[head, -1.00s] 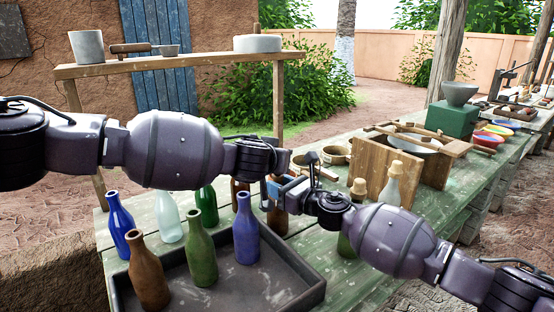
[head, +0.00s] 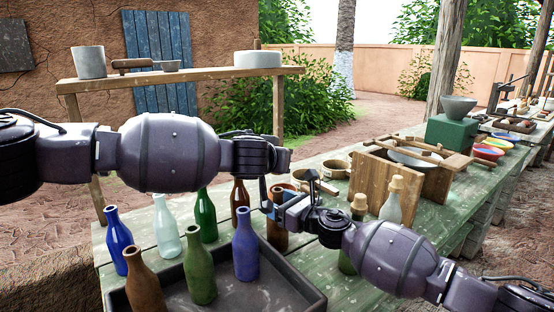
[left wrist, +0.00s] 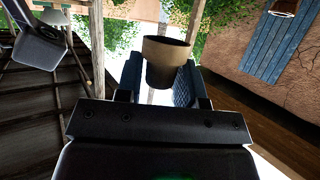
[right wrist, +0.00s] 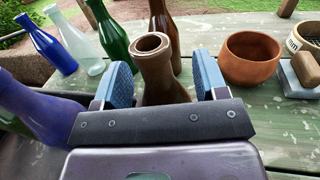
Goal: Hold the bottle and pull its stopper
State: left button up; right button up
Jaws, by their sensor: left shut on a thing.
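A brown bottle (right wrist: 165,85) stands upright with an open mouth in the right wrist view. In the head view it shows partly behind my right gripper (head: 272,205). My right gripper's blue fingers stand on either side of the bottle's neck, and a gap shows beside the right finger, so it looks open. My left gripper (left wrist: 165,90) is shut on a tan, wide-topped stopper (left wrist: 166,50), seen between its blue fingers in the left wrist view. In the head view the left fingers and the stopper are hard to make out. The stopper is apart from the bottle's mouth.
A dark tray (head: 310,297) holds several bottles, including an olive bottle (head: 200,275) and a violet one (head: 245,250). Blue, clear and green bottles stand behind it. Stoppered bottles (head: 392,205) and a wooden stand (head: 372,182) are at right. A terracotta bowl (right wrist: 250,58) stands beside the brown bottle.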

pick_arm(q)
jog(key=shift+s+r, duration=0.1)
jog(key=shift+r, duration=0.1)
pick_arm(e)
jog(key=shift+r, duration=0.25)
